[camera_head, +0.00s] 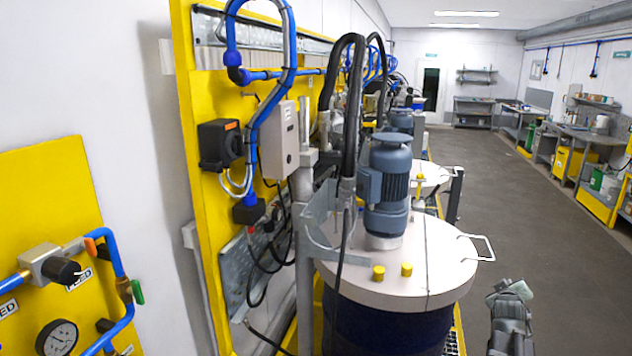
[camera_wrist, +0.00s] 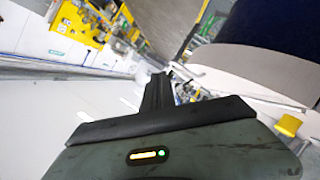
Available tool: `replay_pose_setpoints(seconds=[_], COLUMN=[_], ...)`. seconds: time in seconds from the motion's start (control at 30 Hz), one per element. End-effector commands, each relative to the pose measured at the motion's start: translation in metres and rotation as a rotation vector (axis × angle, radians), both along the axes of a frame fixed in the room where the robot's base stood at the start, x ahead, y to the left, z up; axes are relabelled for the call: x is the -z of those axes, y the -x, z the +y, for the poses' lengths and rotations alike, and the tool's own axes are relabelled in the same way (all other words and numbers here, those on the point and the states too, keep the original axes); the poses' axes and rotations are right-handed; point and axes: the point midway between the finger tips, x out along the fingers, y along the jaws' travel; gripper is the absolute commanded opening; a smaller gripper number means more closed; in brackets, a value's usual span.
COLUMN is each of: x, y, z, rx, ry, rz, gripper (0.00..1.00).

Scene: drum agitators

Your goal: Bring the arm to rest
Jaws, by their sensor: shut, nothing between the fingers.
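My gripper (camera_wrist: 162,80) shows at the bottom and middle of the wrist view as a dark, narrow pair of fingers, closed together with nothing between them. In the head view my grey arm end (camera_head: 510,318) stands at the bottom right, to the right of the nearest drum and apart from it in the picture. The nearest drum has a pale round lid (camera_head: 440,262) with a blue-grey motor (camera_head: 388,185) on top.
A yellow wall panel (camera_head: 205,120) with blue pipes and cables is at left. A wire handle (camera_head: 480,247) sticks out of the lid towards my arm. Yellow caps (camera_head: 406,269) stand on the lid. The grey floor (camera_head: 520,215) on the right is open, with workbenches (camera_head: 575,140) beyond.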

Motion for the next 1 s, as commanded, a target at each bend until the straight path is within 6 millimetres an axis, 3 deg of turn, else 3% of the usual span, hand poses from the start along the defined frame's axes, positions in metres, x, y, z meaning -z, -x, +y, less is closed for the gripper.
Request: replay_pose_setpoints(seconds=[0.07,0.27,0.47,0.57,0.77,0.87,1.0], x=[0.000,0.027,0.060,0.082,0.136,0.171,0.214], y=[0.000,-0.007,-0.013,-0.015,-0.010,0.005,0.048], z=[-0.001,0.030,0.072,0.104,0.190,0.256,0.357], rx=[0.001,-0.004,-0.009,-0.011,-0.010,-0.001,0.034], ry=[0.000,-0.093,-0.211,-0.287,-0.474,-0.595,-0.751], rz=[0.000,0.041,0.102,0.150,0.291,0.413,0.636], gripper=[0.00,0.00,0.00,0.00,0.00,0.00,0.00])
